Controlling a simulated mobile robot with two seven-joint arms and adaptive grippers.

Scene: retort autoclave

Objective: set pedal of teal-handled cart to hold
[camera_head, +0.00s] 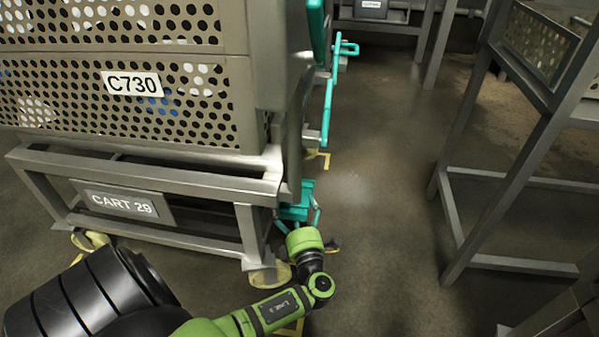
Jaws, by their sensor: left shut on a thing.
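The teal-handled cart stands at the left, marked CART 29 (122,204), with a teal handle (328,105) upright along its right end. Low at its near right corner is a teal part (297,208) with thin side arms, which looks like the pedal; its lower portion is hidden behind my wrist. My left gripper (299,222) is at this part, low beside the cart leg. It is shut on the pedal, though my green wrist covers most of the fingers and the contact. I cannot read the pedal's position. My right gripper is out of view.
A perforated basket labelled C730 (132,83) sits on the cart. A caster (270,275) is just left of my wrist. A grey metal frame (448,215) stands at the right. The floor (375,190) between cart and frame is clear.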

